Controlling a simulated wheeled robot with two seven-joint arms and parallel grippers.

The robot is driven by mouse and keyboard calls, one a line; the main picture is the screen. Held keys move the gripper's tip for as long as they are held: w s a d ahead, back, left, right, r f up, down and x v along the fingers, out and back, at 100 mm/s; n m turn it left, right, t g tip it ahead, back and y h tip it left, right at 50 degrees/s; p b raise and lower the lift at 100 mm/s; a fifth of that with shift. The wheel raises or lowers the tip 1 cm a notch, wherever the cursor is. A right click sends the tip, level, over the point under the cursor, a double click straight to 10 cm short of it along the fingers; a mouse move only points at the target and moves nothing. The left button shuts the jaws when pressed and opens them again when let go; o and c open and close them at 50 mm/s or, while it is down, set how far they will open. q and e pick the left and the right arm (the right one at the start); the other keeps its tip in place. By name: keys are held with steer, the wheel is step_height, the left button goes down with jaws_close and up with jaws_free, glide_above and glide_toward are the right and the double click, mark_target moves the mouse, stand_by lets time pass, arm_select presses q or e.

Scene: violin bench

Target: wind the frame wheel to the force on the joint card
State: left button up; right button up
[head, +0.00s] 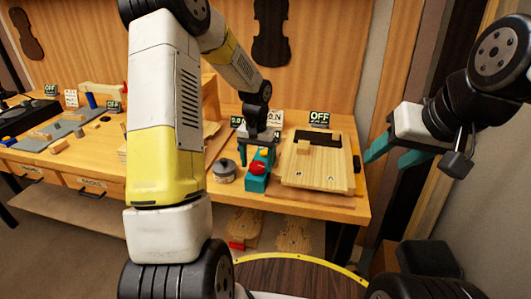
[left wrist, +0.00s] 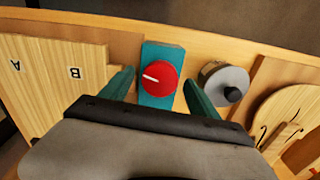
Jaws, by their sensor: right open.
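The frame wheel (head: 258,168) is a red knob on a teal block (head: 256,184) near the bench's front edge. In the left wrist view the red wheel (left wrist: 158,78) shows a white mark pointing left. My left gripper (head: 258,152) is above and behind the wheel. Its open fingers (left wrist: 158,88) stand either side of the teal block, and I see no contact with the wheel. A white card (head: 275,117) ends in "N"; its number is partly hidden. A dark display (head: 237,121) beside it seems to read 0.0. My right gripper (head: 391,154) is open and empty, right of the bench.
A grey round pot with a dark knob (head: 224,171) stands left of the teal block. A wooden board (head: 318,172) marked A and B lies to its right. An OFF display (head: 319,118) stands behind the board. My left arm hides the bench's middle.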

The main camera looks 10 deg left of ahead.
mark_target(257, 164)
arm_select(q)
step_height(257, 164, up, 8)
steer(key=shift+f, duration=0.25)
steer(key=shift+r, duration=0.15)
stand_by(0.3)
stand_by(1.0)
